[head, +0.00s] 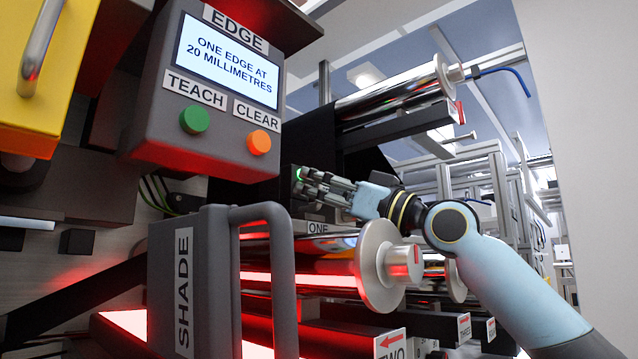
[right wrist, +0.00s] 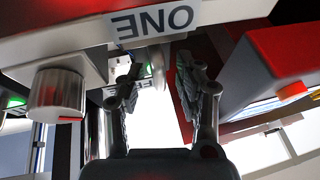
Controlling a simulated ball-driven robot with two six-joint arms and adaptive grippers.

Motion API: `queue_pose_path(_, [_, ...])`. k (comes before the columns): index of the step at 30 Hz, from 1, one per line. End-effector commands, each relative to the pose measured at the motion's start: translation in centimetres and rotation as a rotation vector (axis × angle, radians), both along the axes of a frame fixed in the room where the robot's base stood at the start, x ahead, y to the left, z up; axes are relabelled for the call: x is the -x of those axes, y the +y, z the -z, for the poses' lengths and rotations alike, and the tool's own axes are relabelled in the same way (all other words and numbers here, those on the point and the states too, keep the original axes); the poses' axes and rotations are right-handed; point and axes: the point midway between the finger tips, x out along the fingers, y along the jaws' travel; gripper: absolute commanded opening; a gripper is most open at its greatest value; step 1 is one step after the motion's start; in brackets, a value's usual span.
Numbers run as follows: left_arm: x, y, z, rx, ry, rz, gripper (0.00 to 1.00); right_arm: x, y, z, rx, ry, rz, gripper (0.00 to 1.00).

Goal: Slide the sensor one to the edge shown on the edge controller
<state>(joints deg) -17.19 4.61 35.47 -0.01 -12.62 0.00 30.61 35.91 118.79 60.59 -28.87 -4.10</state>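The edge controller (head: 150,120) hangs upper left in the head view. Its screen (head: 228,60) reads "ONE EDGE AT 20 MILLIMETRES". Below are a green TEACH button (head: 194,117) and an orange CLEAR button (head: 259,143). The label ONE (head: 318,228) is just below my right gripper (head: 312,187); it shows upside down in the right wrist view (right wrist: 155,20). There the right gripper's fingers (right wrist: 158,78) stand apart, with a small pale part (right wrist: 157,62) beyond or between the tips. I cannot tell whether they touch it. The sensor's body is mostly hidden. My left gripper is out of view.
A grey shade (head: 182,290) with a tall handle (head: 283,280) stands in front, below the gripper. A metal roller end (head: 380,266) sits right of it, under my right arm. Another shiny roller (head: 395,92) is above. A yellow box (head: 35,75) is at upper left.

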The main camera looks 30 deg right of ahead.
Motion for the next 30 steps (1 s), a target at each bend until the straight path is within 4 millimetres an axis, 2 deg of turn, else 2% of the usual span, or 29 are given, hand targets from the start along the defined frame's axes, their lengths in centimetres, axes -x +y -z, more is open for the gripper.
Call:
queue_pose_path(5, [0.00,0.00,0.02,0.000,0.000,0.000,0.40,0.00,-0.01,0.02,0.000,0.000,0.000,0.34])
queue_pose_path(13, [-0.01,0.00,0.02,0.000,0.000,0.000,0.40,0.03,-0.01,0.01,-0.001,0.000,0.000,0.00])
queue_pose_path(30, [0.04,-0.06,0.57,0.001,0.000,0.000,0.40,-0.45,0.24,0.07,-0.004,0.000,-0.003,0.00])
